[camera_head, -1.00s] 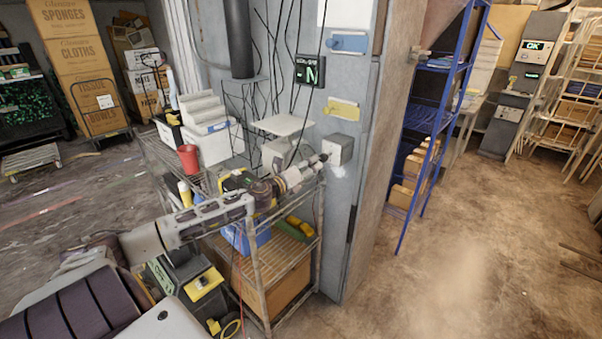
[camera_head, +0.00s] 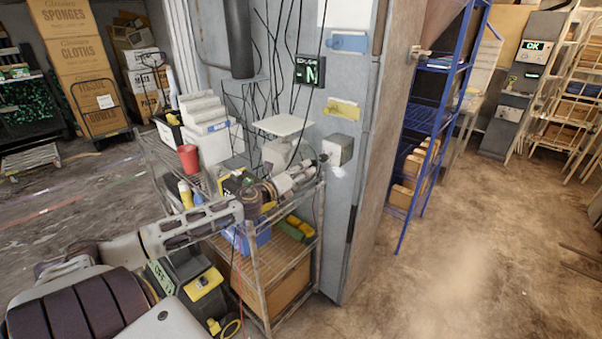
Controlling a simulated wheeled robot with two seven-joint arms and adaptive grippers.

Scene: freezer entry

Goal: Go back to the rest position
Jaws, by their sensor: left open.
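My left arm comes in from the lower left and reaches over the wire shelf cart (camera_head: 262,262). My left gripper (camera_head: 318,160) is at the wall, with its fingertips close to the grey box (camera_head: 337,150) on the grey panel. It is open and I see nothing held in it. I cannot tell whether the fingertips touch the box. My right gripper is not in view.
On the cart stand a red cup (camera_head: 188,158), a yellow bottle (camera_head: 185,194) and a white bin (camera_head: 208,142). A blue rack (camera_head: 432,130) stands right of the grey panel (camera_head: 352,215). The brown floor (camera_head: 460,270) at the right is clear.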

